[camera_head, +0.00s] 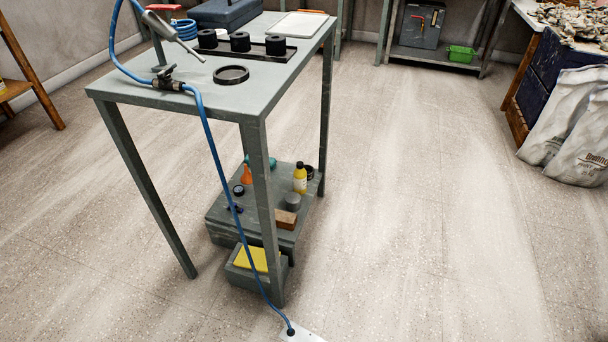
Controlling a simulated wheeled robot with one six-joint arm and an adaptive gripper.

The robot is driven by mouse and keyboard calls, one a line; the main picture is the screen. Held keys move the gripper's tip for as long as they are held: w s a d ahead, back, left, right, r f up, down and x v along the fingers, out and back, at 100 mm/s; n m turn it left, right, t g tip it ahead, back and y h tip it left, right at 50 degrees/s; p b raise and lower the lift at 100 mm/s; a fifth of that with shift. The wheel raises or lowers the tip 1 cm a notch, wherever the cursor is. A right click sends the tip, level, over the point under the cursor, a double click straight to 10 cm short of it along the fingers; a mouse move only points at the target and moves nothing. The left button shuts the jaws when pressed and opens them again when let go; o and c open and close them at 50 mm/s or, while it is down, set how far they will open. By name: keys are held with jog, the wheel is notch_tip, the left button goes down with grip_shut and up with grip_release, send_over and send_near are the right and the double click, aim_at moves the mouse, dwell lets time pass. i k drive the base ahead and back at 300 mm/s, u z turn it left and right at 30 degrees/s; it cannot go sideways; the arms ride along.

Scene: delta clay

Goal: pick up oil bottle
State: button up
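A small yellow bottle (300,179) with a dark cap and a pale label stands upright on the low grey shelf (222,219) under the metal table; it looks like the oil bottle. An orange funnel-like item (247,174) stands to its left. A grey round tin (292,201) and a brown block (286,219) are in front of it, and a dark round item (309,172) is close at its right. My gripper is not in view.
The grey metal table (215,100) stands over the shelf; its legs flank the bottle. A blue hose (207,140) hangs down from the tabletop to the floor. White sacks (570,125) lean at the right. The floor (420,200) right of the table is clear.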

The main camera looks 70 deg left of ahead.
aim_at(299, 174)
jog(key=u, duration=2.05)
jog(key=k, duration=0.6)
jog(key=z, duration=0.55)
jog(key=i, duration=1.4)
jog(key=u, duration=1.15)
jog(key=i, duration=0.25)
jog(key=u, duration=0.3)
